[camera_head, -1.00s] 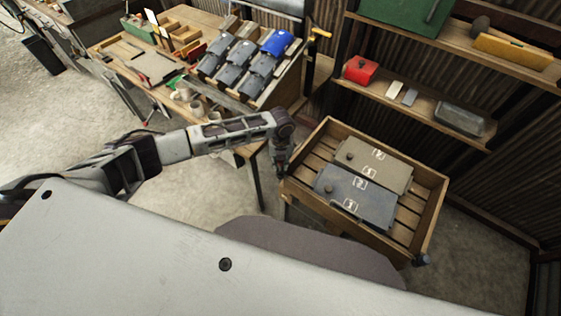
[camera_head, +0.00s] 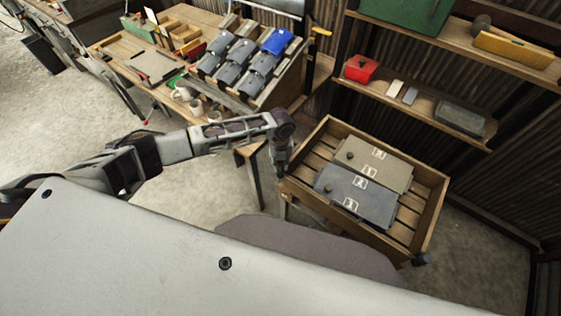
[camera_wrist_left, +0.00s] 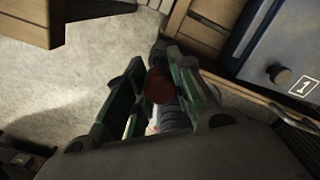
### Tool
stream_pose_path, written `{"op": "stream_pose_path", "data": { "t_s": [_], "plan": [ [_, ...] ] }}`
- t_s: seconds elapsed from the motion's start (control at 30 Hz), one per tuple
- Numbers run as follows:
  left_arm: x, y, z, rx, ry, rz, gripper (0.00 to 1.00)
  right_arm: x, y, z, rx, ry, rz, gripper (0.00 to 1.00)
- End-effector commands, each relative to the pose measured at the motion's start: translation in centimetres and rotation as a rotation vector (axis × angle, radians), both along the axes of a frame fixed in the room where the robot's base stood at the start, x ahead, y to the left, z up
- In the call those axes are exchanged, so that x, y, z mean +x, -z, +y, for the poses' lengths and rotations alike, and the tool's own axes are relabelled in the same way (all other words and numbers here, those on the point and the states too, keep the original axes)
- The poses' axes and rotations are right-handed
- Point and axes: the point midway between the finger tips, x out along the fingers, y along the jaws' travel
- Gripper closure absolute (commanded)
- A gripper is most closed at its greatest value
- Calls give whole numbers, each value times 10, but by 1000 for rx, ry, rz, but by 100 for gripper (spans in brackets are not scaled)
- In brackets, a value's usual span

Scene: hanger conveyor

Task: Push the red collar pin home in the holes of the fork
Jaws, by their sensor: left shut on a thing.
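The red collar pin (camera_wrist_left: 157,87) shows in the left wrist view as a dark red round end between the fingers of my left gripper (camera_wrist_left: 155,66). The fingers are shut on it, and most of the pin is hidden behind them. In the head view my left gripper (camera_head: 280,172) points down at the left corner of the wooden crate. The pin is too small to make out there. I cannot make out the fork or its holes, nor how deep the pin sits. My right gripper is not in view.
The slatted wooden crate (camera_head: 432,222) holds a dark blue numbered plate (camera_head: 372,205) and a grey-green one (camera_head: 398,173). A workbench (camera_head: 115,45) with tools and mugs stands at the left back. Shelves (camera_head: 415,105) stand behind. Open floor (camera_head: 190,215) lies left of the crate.

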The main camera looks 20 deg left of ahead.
Motion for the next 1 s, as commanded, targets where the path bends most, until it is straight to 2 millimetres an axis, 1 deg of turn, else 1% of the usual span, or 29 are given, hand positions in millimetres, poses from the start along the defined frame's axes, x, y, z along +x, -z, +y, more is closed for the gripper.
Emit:
{"op": "stream_pose_path", "data": {
  "t_s": [1.0],
  "plan": [
    [0, 6, 0, 0, 0, 0, 97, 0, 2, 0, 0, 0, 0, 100]
  ]
}}
